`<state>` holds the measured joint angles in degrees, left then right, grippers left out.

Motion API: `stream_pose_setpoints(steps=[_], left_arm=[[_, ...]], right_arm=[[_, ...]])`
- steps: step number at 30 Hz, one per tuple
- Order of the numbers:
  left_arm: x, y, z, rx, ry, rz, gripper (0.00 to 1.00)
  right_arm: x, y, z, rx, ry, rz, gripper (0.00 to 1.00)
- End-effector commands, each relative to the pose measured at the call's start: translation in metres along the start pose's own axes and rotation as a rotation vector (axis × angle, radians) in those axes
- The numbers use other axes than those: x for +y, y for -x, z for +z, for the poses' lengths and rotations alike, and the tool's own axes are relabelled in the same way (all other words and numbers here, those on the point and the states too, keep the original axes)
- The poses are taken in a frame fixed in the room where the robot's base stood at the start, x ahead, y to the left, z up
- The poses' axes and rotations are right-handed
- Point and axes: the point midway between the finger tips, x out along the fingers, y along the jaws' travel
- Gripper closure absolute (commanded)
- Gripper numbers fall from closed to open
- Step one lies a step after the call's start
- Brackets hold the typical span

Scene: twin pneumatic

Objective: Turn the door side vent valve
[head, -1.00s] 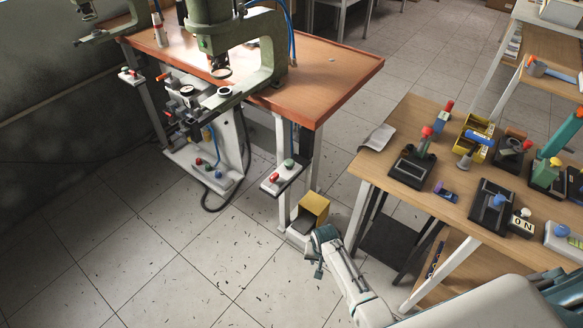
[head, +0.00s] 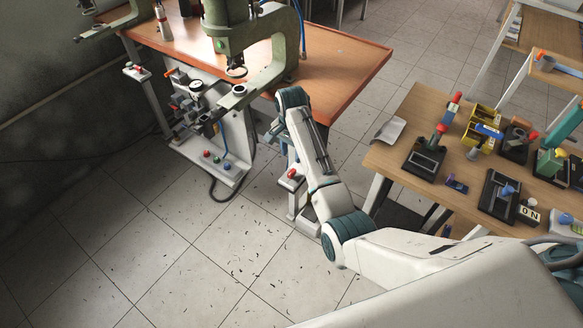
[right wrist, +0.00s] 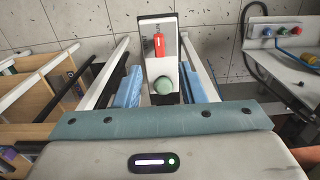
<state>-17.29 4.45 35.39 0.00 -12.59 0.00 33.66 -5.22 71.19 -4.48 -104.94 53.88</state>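I cannot tell for sure which part is the door side vent valve. An orange handle (head: 165,75) sticks out at the left of the pneumatic fittings (head: 195,100) under the press table. My right gripper (head: 272,132) is by the near table leg, above a small control box. In the right wrist view its two blue fingers (right wrist: 164,88) are apart with nothing held. My right arm hides part of this box in the head view. My left gripper is not in view.
The green press (head: 245,40) stands on the orange-topped table (head: 345,62). A lower shelf (head: 215,172) holds coloured buttons, with a dark hose beside it. The wooden workbench (head: 400,165) at right carries several devices.

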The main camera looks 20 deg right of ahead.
Motion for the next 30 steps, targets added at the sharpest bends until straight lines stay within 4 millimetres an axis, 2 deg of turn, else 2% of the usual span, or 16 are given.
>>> stream_pose_setpoints(steps=[6, 12, 18, 25, 26, 30], left_arm=[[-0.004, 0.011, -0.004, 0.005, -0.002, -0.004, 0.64], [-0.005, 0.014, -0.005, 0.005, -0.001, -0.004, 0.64], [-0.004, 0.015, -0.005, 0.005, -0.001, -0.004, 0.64], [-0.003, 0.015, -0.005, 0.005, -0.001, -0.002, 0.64], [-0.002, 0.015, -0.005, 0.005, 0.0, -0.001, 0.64], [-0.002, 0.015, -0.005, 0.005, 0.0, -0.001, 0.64]], right_arm=[[0.001, -0.042, 0.0, -0.002, 0.001, 0.004, 0.64], [0.001, -0.072, 0.0, -0.001, 0.001, 0.002, 0.64], [0.001, -0.085, 0.0, 0.0, 0.001, 0.001, 0.64], [0.001, -0.086, 0.0, 0.001, 0.001, 0.0, 0.64], [0.001, -0.086, 0.0, 0.001, 0.001, 0.0, 0.66], [0.001, -0.086, 0.0, 0.001, 0.001, 0.0, 0.93]])
